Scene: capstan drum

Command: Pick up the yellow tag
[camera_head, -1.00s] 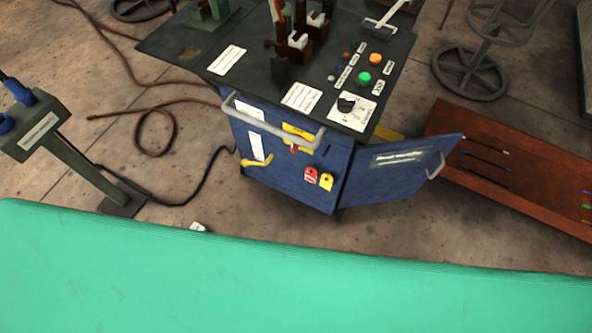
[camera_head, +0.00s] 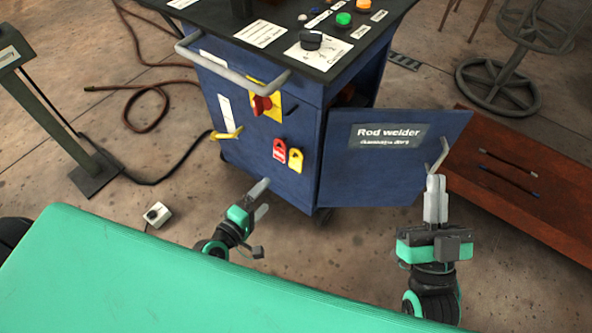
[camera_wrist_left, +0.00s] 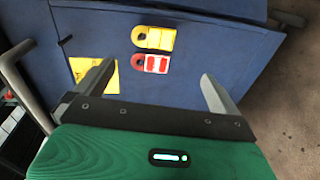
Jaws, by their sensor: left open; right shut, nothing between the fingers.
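The yellow tag (camera_head: 296,160) hangs on the front of the blue cabinet (camera_head: 240,150), just right of and slightly below the red tag (camera_head: 279,149). In the left wrist view the yellow tag (camera_wrist_left: 154,38) lies beyond the red tag (camera_wrist_left: 151,63), both between the finger lines. My left gripper (camera_head: 262,199) is open and empty, below and left of the tags, apart from them. My right gripper (camera_head: 436,190) is shut and empty, in front of the handle of the open cabinet door (camera_head: 385,165); whether it touches the handle I cannot tell.
A red rotary switch (camera_head: 262,104) on a yellow plate and a yellow lever (camera_head: 227,134) sit left of the tags. A grey rail (camera_head: 230,65) juts out above. A small box (camera_head: 157,214) lies on the floor. A brown bench (camera_head: 530,190) stands right of the door.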

